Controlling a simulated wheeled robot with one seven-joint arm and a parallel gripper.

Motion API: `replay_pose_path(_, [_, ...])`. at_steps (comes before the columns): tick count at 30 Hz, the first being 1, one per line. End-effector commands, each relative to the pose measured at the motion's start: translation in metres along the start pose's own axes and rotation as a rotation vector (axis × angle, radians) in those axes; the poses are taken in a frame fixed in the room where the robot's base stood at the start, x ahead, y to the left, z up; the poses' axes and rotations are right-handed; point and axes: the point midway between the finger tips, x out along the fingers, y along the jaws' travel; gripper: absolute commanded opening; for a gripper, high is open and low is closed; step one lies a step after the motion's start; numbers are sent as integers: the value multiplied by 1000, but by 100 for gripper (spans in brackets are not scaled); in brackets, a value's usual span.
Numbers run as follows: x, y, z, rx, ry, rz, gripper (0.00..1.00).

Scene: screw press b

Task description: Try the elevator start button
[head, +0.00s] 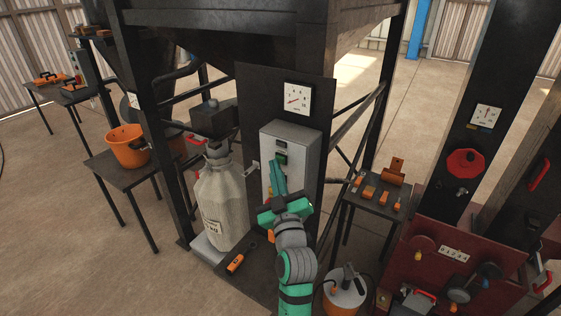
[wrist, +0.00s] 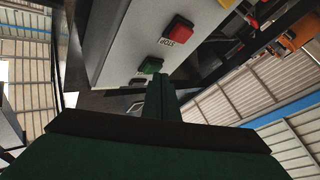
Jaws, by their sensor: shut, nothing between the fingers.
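The grey control box (head: 303,150) is mounted on the dark panel in the middle of the head view. A green button (head: 281,158) sits on its face, just above my fingertips; in the wrist view the green button (wrist: 151,65) is beside a red button (wrist: 179,27) with a STOP label. Its own label is too small to read. My gripper (head: 273,164) is shut and empty. In the wrist view its fingertips (wrist: 160,76) point at the box, right beside the green button. I cannot tell whether they touch it. My gripper hides the lower box face in the head view.
A white sack (head: 221,200) stands left of the box. A dial gauge (head: 297,98) is above it. A small table (head: 380,198) with orange parts is to the right. An orange bucket (head: 127,146) stands on a table at left. Dark frame posts and braces surround the box.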

Motion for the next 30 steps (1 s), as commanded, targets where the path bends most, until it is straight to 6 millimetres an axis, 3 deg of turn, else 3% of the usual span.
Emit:
replay_pose_path(19, [2, 2, 2, 0, -1, 0, 0])
replay_pose_path(30, [-8, -6, -5, -1, 0, 0, 0])
